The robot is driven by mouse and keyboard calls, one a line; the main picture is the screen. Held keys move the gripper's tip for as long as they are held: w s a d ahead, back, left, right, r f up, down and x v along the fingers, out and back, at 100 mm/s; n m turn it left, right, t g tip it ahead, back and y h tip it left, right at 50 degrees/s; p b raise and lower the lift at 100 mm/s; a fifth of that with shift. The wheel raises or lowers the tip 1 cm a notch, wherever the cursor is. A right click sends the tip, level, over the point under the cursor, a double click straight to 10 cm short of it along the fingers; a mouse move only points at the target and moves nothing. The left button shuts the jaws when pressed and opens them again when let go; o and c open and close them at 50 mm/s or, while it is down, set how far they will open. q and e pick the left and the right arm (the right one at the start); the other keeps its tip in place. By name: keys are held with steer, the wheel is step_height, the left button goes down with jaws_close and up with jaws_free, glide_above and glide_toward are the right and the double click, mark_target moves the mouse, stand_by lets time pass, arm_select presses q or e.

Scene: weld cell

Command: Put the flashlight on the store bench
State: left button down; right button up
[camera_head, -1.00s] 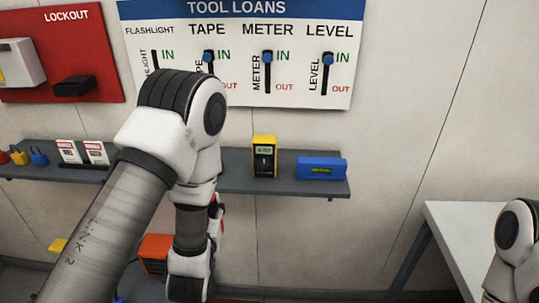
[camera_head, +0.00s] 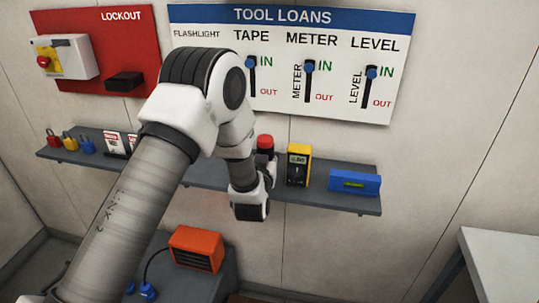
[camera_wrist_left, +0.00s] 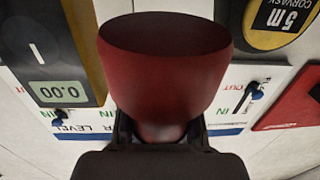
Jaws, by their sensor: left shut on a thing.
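The flashlight is red with a flared head; the wrist view shows it large (camera_wrist_left: 165,75), with its narrow part between the fingers. In the head view only its red top (camera_head: 265,142) shows, above my wrist and left of the yellow meter. My left gripper (camera_head: 267,172) is shut on it, its fingers mostly hidden by my wrist; the fingers also show in the left wrist view (camera_wrist_left: 160,132). I cannot tell whether the flashlight touches the shelf. A white bench top (camera_head: 505,255) stands at the right; I cannot tell if it is the store bench. My right gripper is not in view.
The grey wall shelf (camera_head: 335,200) holds the yellow meter (camera_head: 298,165), a blue level (camera_head: 354,183), padlocks and tags. The tool loans board (camera_head: 335,85) with sliders is above. An orange box (camera_head: 196,248) sits on a low dark surface below.

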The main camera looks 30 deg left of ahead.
arm_select(q)
steer(key=f, duration=0.1)
steer(key=w+f+p, duration=0.1)
steer(key=f, duration=0.1)
steer(key=shift+w+f+p, duration=0.3)
steer(key=shift+f+p, duration=0.05)
steer(key=shift+f, duration=0.05)
steer(key=shift+s+f, duration=0.1)
steer(key=shift+s, duration=0.05)
steer(key=shift+f+b, duration=0.1)
steer(key=shift+b, duration=0.25)
steer(key=c, duration=0.9)
jaws_free()
steer(key=shift+o, duration=0.2)
